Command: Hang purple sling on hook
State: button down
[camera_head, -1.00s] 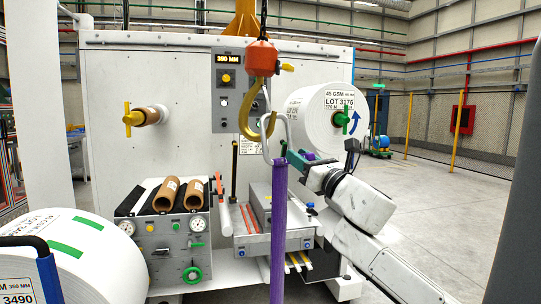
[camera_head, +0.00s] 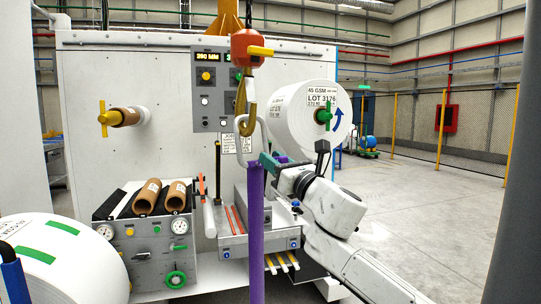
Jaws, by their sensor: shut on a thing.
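The purple sling (camera_head: 257,225) hangs straight down in front of the machine, with a pale metal link (camera_head: 239,126) at its top. My gripper (camera_head: 268,161) is shut on the sling's top end, just below the link, reaching in from the right. The yellow hook (camera_head: 249,98) hangs under the orange hoist block (camera_head: 246,50) and shows nearly edge-on. The hook's lower end overlaps the link's upper part in the picture. I cannot tell whether the link is around the hook or only in front of or beside it.
A large white roll (camera_head: 300,115) sits on the machine just right of the hook, behind my gripper. Another white roll (camera_head: 75,265) stands at the lower left. A control panel (camera_head: 209,95) is behind the hook. Open floor (camera_head: 420,220) lies to the right.

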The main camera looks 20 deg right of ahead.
jog(key=shift+w+d, duration=0.15)
jog(key=shift+d, duration=0.55)
jog(key=shift+s+f, duration=0.7)
jog(key=shift+f, duration=0.25)
jog(key=c, duration=0.8)
grip_release()
jog(key=shift+o, duration=0.2)
jog(key=v, duration=1)
jog(key=shift+s+f+b, duration=0.2)
jog(key=shift+s+b, duration=0.15)
jog(key=shift+s+d, duration=0.1)
jog(key=shift+d, duration=0.05)
